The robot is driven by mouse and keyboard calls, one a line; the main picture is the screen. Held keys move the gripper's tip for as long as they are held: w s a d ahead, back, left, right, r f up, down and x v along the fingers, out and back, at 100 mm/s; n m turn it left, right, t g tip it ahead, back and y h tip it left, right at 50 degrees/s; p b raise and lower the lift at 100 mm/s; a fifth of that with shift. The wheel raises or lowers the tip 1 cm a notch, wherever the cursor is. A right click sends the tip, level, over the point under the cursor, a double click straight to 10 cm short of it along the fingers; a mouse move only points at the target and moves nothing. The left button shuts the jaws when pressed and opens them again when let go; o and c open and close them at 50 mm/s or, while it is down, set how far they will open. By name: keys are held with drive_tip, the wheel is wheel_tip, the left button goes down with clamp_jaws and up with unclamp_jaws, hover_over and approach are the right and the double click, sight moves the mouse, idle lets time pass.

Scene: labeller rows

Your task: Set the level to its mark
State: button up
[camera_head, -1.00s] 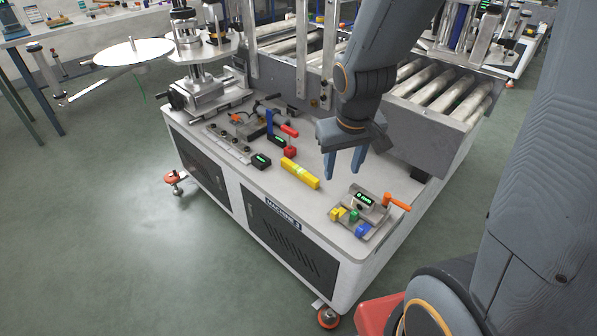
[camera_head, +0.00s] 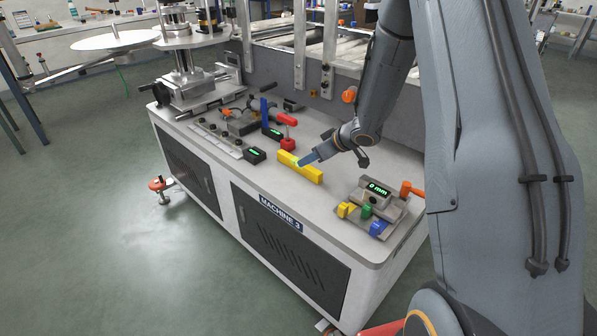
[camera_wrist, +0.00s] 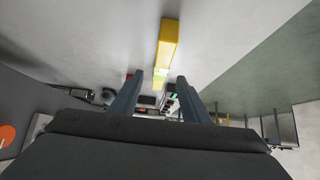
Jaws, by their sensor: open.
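The level is a yellow bar (camera_head: 307,174) with a pale green vial, lying on the grey top of the cabinet marked MACHINE 3. In the wrist view the yellow level (camera_wrist: 168,42) lies beyond and between my two fingers. Whether a finger touches the level is unclear. I cannot make out a mark for it.
A fixture (camera_head: 374,200) with a "0 mm" display, an orange handle and yellow, green and blue blocks stands to the right. A small black display box (camera_head: 254,155) and a red-and-blue clamp (camera_head: 275,122) stand to the left. Bare cabinet top lies in front.

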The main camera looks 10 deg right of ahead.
drive_tip(key=x, duration=0.7)
drive_tip(key=shift+w+a+r+b, duration=0.25)
drive_tip(key=shift+w+a+b, duration=0.05)
drive_tip(key=shift+b, duration=0.1)
clamp_jaws()
